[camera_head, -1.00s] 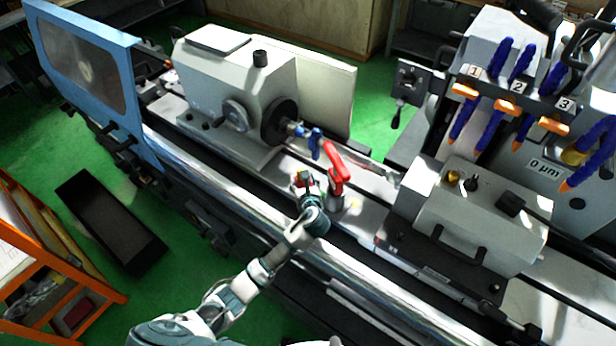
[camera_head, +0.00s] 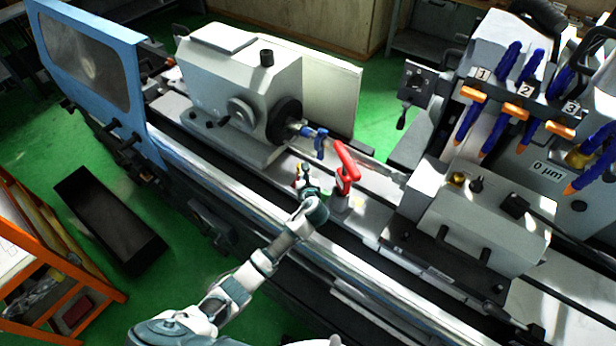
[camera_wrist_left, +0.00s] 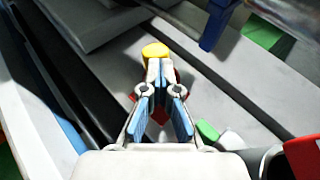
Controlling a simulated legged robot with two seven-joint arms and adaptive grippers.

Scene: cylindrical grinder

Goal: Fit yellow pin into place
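The yellow pin (camera_wrist_left: 155,50) shows its round yellow head just beyond my left fingertips in the left wrist view. My left gripper (camera_wrist_left: 158,72) has its blue-padded fingers closed together at the tips, and they appear to grip the pin's shaft. The shaft is mostly hidden by the fingers. In the head view my left gripper (camera_head: 302,182) is above the grinder bed, left of the red handle (camera_head: 346,168). The pin is only a tiny yellow spot there. I cannot tell where its seat is. My right gripper is not in view.
The grey headstock (camera_head: 240,85) with a blue clamp (camera_head: 320,142) stands behind and left of my gripper. A grey tailstock block (camera_head: 475,205) is to the right. A shiny rail (camera_head: 235,198) runs along the front. Green and white small parts (camera_wrist_left: 208,130) lie below my fingers.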

